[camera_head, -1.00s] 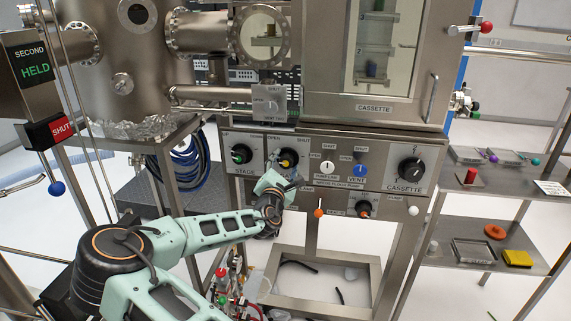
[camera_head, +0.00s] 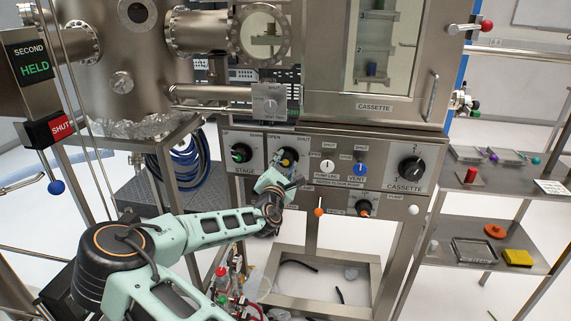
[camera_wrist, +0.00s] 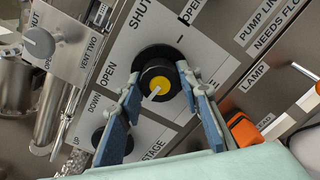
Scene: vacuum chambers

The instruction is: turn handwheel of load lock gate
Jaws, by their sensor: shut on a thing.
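The load lock gate handwheel (camera_head: 288,157) is a round black knob with a yellow centre on the steel front panel, between OPEN and SHUT labels. In the wrist view the handwheel (camera_wrist: 160,80) sits between my fingertips, its white pointer line toward the lower left. My gripper (camera_head: 281,174) reaches up to it from below. In the wrist view my gripper (camera_wrist: 160,84) has its two blue-padded fingers on either side of the handwheel, shut on it. My gripper and wrist partly hide the handwheel's lower side in the head view.
The stage knob (camera_head: 241,153) is close on the left. White and blue valve knobs (camera_head: 360,169), an orange-tipped lever (camera_head: 319,212) and the cassette knob (camera_head: 411,169) are on the right. The vent two knob (camera_head: 271,105) is above. A side shelf (camera_head: 455,255) stands at right.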

